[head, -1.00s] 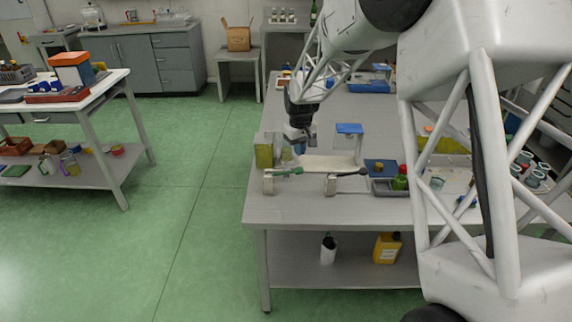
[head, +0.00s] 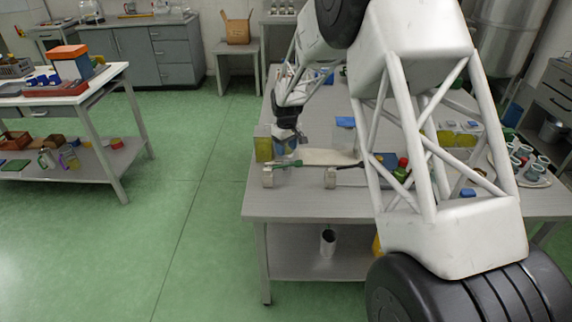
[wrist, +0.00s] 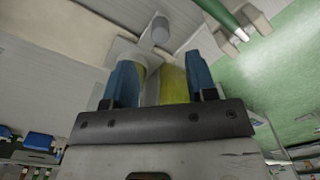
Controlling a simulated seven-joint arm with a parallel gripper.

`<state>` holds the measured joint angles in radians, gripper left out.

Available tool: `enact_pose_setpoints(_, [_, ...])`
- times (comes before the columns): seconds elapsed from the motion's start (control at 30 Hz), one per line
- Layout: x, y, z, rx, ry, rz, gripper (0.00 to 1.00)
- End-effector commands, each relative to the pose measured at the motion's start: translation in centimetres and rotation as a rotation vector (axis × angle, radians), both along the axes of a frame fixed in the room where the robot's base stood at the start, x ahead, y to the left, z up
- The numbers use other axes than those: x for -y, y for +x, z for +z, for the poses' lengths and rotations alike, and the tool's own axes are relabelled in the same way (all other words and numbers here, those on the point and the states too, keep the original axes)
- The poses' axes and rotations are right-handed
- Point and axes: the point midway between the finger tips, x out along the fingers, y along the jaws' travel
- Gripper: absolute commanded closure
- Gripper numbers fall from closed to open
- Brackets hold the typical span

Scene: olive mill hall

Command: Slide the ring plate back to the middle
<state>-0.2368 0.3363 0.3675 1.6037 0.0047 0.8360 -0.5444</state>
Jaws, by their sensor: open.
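I cannot pick out the ring plate for certain. In the head view, a beige board (head: 325,157) lies flat near the table's left front. In the wrist view, a short grey round post (wrist: 160,28) stands just beyond my fingertips on pale flat parts; its link to the ring plate is unclear. My gripper (head: 288,146) is low at the board's left end, beside a yellow-green block (head: 263,148). In the wrist view, my gripper (wrist: 162,78) has its blue fingers apart, with yellow-green surfaces showing between them; I cannot tell if they touch anything.
Cups (head: 535,170) stand at the right. My arm hides much of the table's right part.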

Motion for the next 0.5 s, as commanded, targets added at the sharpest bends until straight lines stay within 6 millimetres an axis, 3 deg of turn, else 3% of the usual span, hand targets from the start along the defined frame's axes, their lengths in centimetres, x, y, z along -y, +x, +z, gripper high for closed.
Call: enact_pose_setpoints(0.5, [-0.13,0.16,-0.52,-0.001,0.0,0.008,0.48])
